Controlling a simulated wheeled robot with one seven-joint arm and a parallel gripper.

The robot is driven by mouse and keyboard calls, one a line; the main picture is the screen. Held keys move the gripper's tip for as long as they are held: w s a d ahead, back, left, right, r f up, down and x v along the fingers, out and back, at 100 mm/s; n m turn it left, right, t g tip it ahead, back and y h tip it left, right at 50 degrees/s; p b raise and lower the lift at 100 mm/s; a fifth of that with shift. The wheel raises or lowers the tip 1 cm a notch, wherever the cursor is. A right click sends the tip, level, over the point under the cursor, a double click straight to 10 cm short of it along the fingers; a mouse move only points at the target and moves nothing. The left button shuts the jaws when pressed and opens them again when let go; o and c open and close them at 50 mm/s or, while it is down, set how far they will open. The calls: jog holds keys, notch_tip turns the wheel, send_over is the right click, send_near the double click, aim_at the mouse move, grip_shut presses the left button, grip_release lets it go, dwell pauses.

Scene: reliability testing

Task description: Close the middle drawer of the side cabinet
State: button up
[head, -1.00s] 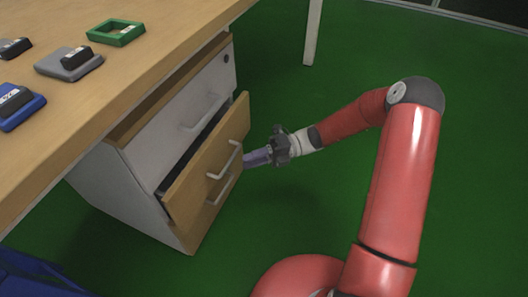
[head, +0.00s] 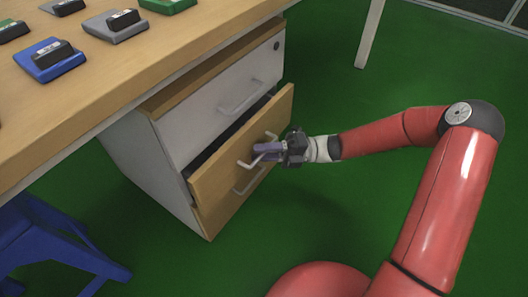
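The side cabinet (head: 160,160) stands under the desk, white with a wood top. Its middle drawer (head: 220,181) has a wood front and is pulled partly out, with a dark gap above the front. The middle drawer's handle (head: 250,165) is a pale bar. My gripper (head: 264,150) is at the drawer front, by the right part of this handle. Its fingers overlap the handle in the head view. I cannot tell whether they touch it or whether they are open or shut. The top drawer (head: 222,108) is shut.
The wooden desk (head: 140,80) overhangs the cabinet's left side and carries several blue, grey and green holders with dark blocks. A blue stool (head: 60,245) stands at lower left. The green floor (head: 340,210) to the right is clear. A desk leg (head: 370,35) stands at the back.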

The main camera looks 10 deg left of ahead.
aim_at(251, 146)
grip_shut()
jog(key=shift+w+a+r, duration=0.1)
jog(key=shift+w+a, duration=0.05)
jog(key=shift+a, duration=0.05)
jog(key=a+p, duration=0.1)
jog(key=w+a+p, duration=0.1)
jog(key=a, duration=0.1)
jog(key=shift+w+a, duration=0.25)
jog(key=shift+w, duration=0.05)
grip_release()
jog(key=shift+f, duration=0.2)
